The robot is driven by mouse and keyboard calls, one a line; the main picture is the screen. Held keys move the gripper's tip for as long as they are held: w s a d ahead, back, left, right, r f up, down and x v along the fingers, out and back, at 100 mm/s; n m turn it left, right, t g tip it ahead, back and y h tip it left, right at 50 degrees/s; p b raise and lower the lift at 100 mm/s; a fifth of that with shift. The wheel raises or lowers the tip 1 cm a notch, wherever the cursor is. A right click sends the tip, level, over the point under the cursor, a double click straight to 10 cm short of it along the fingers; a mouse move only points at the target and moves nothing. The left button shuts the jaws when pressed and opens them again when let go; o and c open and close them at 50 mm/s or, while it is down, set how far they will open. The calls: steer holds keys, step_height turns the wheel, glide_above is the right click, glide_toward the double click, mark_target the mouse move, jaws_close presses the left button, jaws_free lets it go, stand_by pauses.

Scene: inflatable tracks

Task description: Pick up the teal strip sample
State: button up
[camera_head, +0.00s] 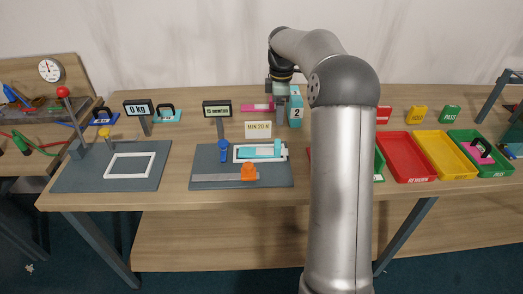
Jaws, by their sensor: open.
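A flat teal strip piece with a black handle (167,115) lies at the back left of the bench, beside the "0 kg" display. A light teal strip (261,150) lies in the white frame of the middle grey test plate. Which of the two is the sample I cannot tell. My gripper (279,98) points down at the back of the bench, to the right of both. It is beside a teal block marked 2 (295,108) and the right end of a pink piece (256,107). The fingertips are small and partly hidden; contact is unclear.
The middle test plate (212,179) has a blue lever, an orange clamp (249,172) and a "10 newton" display (217,110). A "MIN 20 N" card (258,129) stands behind it. Red (390,178), yellow (459,173) and green (496,170) trays are right. My arm hides the middle right.

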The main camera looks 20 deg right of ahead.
steer(key=p, duration=0.1)
glide_toward(278, 143)
step_height(278, 143, down, 6)
steer(key=shift+s+a+r, duration=0.1)
steer(key=shift+s+r, duration=0.05)
steer(key=shift+r, duration=0.1)
steer(key=shift+w+d+f+p, duration=0.1)
steer(key=shift+f+p, duration=0.3)
steer(key=shift+f, duration=0.9)
steer(key=shift+w+d+f+p, duration=0.1)
steer(key=shift+f+p, duration=0.3)
steer(key=shift+f, duration=0.9)
steer(key=c, duration=1.1)
